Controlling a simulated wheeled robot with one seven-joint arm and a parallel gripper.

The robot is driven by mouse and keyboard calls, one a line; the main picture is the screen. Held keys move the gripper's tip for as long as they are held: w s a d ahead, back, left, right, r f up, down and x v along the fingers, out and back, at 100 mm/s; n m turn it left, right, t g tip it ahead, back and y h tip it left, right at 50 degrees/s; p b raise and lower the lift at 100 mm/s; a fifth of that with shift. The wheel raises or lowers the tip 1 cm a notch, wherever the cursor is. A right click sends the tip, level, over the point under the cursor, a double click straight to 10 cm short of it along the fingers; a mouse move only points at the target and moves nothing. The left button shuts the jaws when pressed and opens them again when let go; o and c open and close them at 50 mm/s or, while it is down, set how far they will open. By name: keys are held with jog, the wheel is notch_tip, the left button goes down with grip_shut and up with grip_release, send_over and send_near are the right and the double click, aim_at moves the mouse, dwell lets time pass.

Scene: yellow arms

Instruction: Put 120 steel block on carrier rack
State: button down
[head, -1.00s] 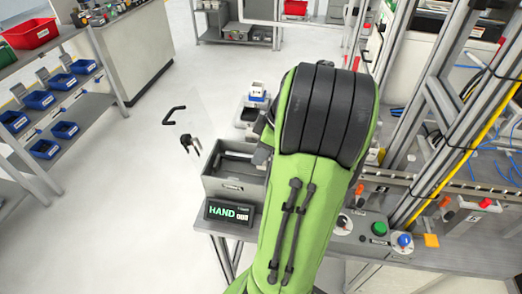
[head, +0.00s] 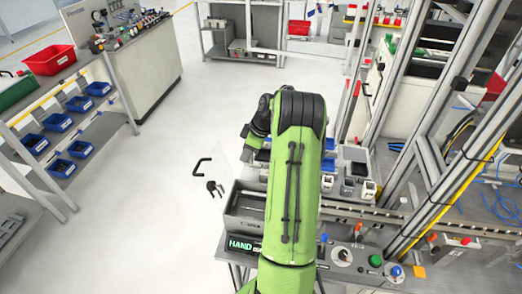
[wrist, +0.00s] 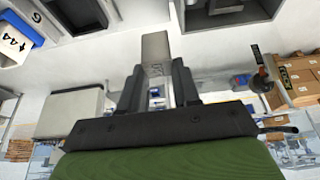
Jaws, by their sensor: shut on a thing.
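A plain grey steel block (wrist: 155,50) stands between the two fingers of my gripper (wrist: 157,82) in the wrist view. The gripper is shut on it, and the block juts out past the fingertips. Any number on the block is too faint to read. In the head view my green arm hides the gripper and the block. Several small grey and white holders (head: 352,180) stand right of the arm on the bench; I cannot tell for sure which of them is the carrier rack. Grey open holders (wrist: 228,14) show at the top of the wrist view.
A conveyor rail (head: 400,222) and metal frame posts (head: 412,120) stand on the right. Open floor lies left.

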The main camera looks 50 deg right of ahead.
jog(key=shift+w+f+b, duration=0.2)
jog(key=shift+f+b, duration=0.45)
jog(key=shift+f, duration=0.55)
jog(key=shift+w+f+b, duration=0.15)
jog(key=shift+f+b, duration=0.45)
jog(key=shift+f, duration=0.6)
jog(key=shift+w+f+b, duration=0.2)
jog(key=shift+f+b, duration=0.45)
jog(key=shift+f, duration=0.55)
jog(key=shift+f+b, duration=0.55)
jog(key=shift+b, duration=0.05)
jog(key=c, duration=0.7)
grip_release()
jog(key=shift+c, duration=0.2)
jog(key=shift+r, duration=0.15)
jog(key=shift+r+p, duration=2.1)
jog(key=shift+r, duration=1.4)
